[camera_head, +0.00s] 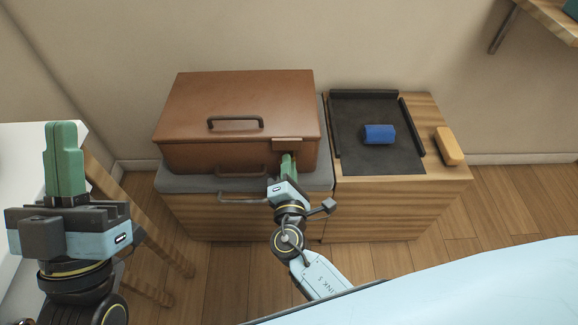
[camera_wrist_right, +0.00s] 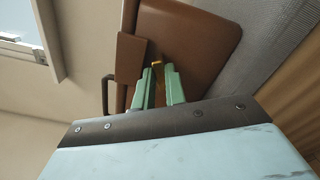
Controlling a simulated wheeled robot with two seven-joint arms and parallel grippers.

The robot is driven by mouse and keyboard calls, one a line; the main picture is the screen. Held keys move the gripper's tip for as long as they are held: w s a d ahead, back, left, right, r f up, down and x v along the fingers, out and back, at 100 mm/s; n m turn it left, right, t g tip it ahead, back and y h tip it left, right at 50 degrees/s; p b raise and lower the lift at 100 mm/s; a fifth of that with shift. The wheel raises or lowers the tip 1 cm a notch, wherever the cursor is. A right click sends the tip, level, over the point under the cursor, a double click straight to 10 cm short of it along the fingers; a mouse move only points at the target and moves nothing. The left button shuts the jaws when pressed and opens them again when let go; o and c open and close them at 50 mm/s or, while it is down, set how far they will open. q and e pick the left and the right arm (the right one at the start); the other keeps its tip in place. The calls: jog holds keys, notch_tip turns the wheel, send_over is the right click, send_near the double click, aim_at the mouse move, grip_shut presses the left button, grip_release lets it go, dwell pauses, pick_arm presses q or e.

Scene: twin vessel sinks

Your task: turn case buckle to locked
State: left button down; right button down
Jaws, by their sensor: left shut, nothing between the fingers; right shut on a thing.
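A closed brown case (camera_head: 240,110) lies on a grey pad on the wooden cabinet, its dark handle (camera_head: 235,123) on the lid. A brown flap (camera_head: 287,144) hangs at the right part of its front edge; it also shows in the right wrist view (camera_wrist_right: 130,57). My right gripper (camera_head: 287,158) is just below this flap, its green fingers shut on the small case buckle. In the right wrist view a small yellow bit of the buckle (camera_wrist_right: 156,64) shows at the fingertips; the fingers hide most of it. My left gripper (camera_head: 64,125) is shut and empty, far left of the case.
A black tray (camera_head: 375,163) holding a blue block (camera_head: 379,134) is right of the case. A yellow-orange block (camera_head: 448,146) lies beside the tray. A white surface (camera_head: 20,150) is behind my left gripper. A shelf (camera_head: 552,18) juts out at top right.

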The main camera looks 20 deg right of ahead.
pick_arm(q)
jog(key=shift+w, duration=0.2)
pick_arm(e)
jog(key=shift+n, duration=0.4)
pick_arm(q)
jog(key=a+f+g+y+p, duration=0.3)
jog(key=f+g+y+p, duration=0.2)
jog(key=f+g, duration=1)
jog(key=shift+s+a+f+p, duration=0.15)
jog(key=shift+s+f+p, duration=0.2)
jog(key=shift+f+p, duration=1)
pick_arm(e)
jog(key=shift+a+n+b, duration=0.2)
jog(key=shift+n+b, duration=0.3)
jog(key=shift+n, duration=5.4)
pick_arm(q)
jog(key=shift+f, duration=0.5)
jog(key=shift+n, duration=0.3)
pick_arm(e)
jog(key=c, duration=1.4)
grip_release()
jog(key=shift+r, duration=0.1)
jog(key=shift+c, duration=0.2)
